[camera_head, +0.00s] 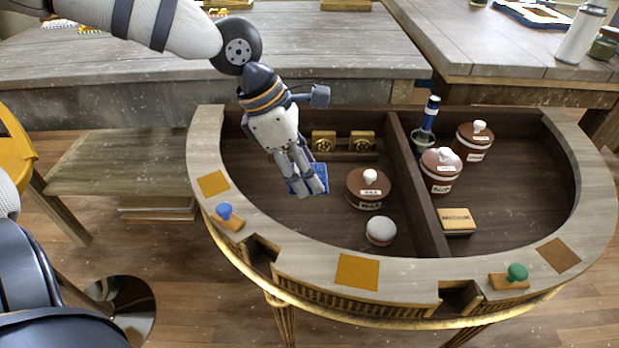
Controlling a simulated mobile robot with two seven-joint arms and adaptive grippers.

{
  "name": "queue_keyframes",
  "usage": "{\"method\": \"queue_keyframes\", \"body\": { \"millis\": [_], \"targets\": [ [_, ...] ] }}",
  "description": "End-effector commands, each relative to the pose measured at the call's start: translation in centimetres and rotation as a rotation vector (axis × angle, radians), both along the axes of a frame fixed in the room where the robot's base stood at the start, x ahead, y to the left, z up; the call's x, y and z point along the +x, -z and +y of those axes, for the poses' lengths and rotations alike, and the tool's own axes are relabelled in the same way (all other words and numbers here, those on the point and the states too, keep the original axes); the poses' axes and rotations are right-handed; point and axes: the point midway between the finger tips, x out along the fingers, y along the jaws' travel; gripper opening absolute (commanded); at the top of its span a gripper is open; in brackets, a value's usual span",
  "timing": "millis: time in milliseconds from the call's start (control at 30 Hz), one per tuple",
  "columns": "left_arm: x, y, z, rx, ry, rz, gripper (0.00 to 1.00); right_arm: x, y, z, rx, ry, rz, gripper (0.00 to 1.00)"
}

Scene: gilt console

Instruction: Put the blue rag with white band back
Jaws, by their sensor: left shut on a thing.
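My left gripper (309,192) points down into the left compartment of the half-round console (205,150). It is shut on the blue rag (320,175), which shows behind and between the fingers. The fingers hide part of the rag, and I cannot make out its white band clearly. I cannot tell whether the rag touches the compartment floor. A brown lidded jar (368,192) stands just right of the rag. My right gripper is not in view.
A grey-white round thing (380,231) sits in front of the jar. Two gold blocks (324,141) stand at the back. The left compartment's front-left floor is clear.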

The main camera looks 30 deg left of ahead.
Motion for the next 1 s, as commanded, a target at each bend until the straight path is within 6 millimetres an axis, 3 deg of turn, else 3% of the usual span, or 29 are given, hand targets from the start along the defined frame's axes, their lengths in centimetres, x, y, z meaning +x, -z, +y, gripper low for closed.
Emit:
{"method": "queue_keyframes", "body": {
  "millis": [100, 233, 467, 633, 1000],
  "targets": [
    [3.1, 3.0, 2.2, 0.000, -0.005, 0.019, 0.15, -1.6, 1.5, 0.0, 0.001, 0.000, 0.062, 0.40],
    [4.9, 6.0, 3.4, 0.001, 0.000, 0.020, 0.15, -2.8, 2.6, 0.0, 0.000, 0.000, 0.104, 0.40],
    [6.6, 7.6, 4.4, 0.000, 0.001, 0.009, 0.15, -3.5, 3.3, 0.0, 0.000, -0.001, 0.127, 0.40],
    [6.8, 10.6, 4.5, 0.001, 0.004, 0.009, 0.15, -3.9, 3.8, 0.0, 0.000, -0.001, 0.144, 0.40],
    [6.8, 11.0, 4.5, 0.000, 0.004, 0.002, 0.15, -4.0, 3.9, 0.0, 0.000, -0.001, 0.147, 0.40]
  ]
}}
